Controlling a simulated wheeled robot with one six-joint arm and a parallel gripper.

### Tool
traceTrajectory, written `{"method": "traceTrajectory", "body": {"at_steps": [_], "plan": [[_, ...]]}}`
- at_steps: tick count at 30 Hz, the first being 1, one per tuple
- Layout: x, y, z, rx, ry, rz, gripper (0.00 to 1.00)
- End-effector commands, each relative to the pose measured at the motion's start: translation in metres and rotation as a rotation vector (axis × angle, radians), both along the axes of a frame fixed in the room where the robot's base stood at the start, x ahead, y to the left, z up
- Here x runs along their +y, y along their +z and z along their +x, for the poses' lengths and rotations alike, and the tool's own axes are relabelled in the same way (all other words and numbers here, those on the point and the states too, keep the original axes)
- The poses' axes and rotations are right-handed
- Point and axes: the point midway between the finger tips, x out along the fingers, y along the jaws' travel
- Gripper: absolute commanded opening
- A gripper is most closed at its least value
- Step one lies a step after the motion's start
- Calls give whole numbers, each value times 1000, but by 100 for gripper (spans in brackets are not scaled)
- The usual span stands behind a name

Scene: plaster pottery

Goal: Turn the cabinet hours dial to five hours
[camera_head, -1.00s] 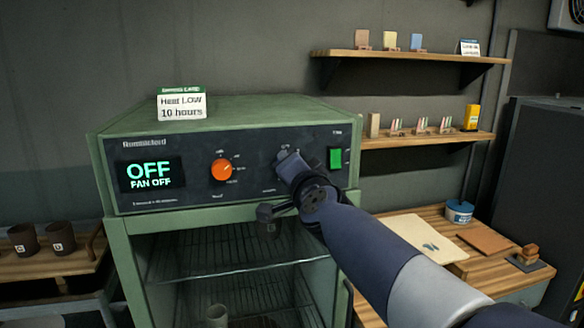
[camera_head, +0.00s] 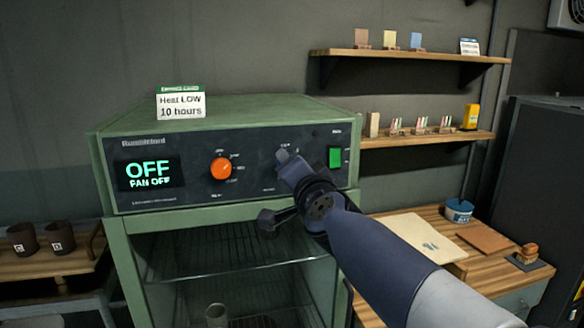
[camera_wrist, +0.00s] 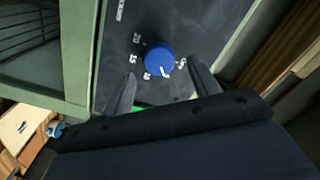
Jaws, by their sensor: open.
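The green cabinet (camera_head: 225,108) has a dark control panel with a display (camera_head: 150,174) reading OFF and FAN OFF. The hours dial is a blue round knob (camera_wrist: 160,69) with a white pointer line, seen in the wrist view with several white number marks around it. In the head view my gripper hides the dial. My gripper (camera_head: 284,156) is at the panel's right part. In the wrist view its two open fingers (camera_wrist: 160,88) stand on either side of and just short of the blue knob, not closed on it. The exact number the pointer faces is too small to read surely.
An orange knob (camera_head: 221,168) is left of my gripper, and a green switch (camera_head: 335,157) is close on its right. A card (camera_head: 181,105) on the cabinet top reads Heat LOW, 10 hours. The cabinet's front is open below, showing wire racks (camera_head: 235,250). Shelves (camera_head: 410,55) hang at right.

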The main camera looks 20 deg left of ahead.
Motion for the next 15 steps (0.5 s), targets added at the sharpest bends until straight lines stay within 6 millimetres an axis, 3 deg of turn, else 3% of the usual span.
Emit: {"method": "traceTrajectory", "body": {"at_steps": [9, 15], "plan": [[-29, 1, -49, 0, 1, 0, 58], [-40, 1, -66, 0, 0, 0, 58]]}}
